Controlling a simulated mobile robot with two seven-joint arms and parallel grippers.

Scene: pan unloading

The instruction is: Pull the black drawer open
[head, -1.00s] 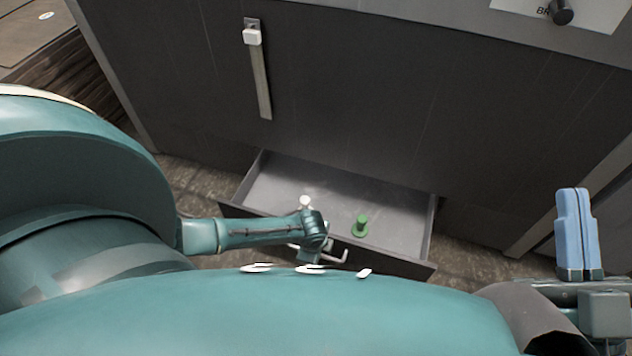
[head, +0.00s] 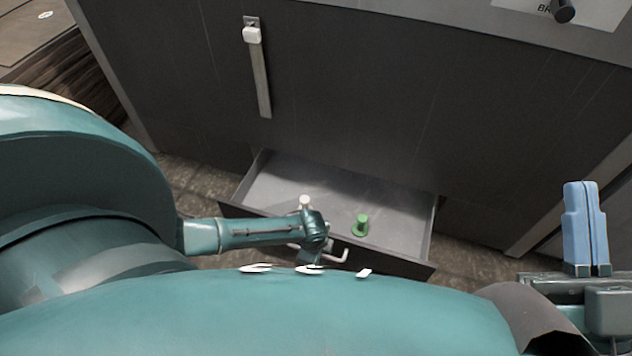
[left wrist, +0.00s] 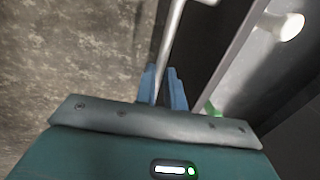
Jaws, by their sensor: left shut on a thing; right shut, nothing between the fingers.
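The black drawer (head: 385,257) stands pulled out from the bottom of a dark cabinet, its grey inside showing. Its pale bar handle (head: 340,256) is on the front face and shows in the left wrist view (left wrist: 170,45). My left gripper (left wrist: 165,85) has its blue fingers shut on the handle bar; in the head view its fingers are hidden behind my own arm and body. My right gripper (head: 584,225) is shut and empty at the right, well away from the drawer.
In the drawer are a green peg-like thing (head: 361,225) and a white one (head: 305,203). A vertical metal handle (head: 261,80) is on the cabinet front (head: 350,90) above. Brown floor (head: 470,262) lies around the drawer.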

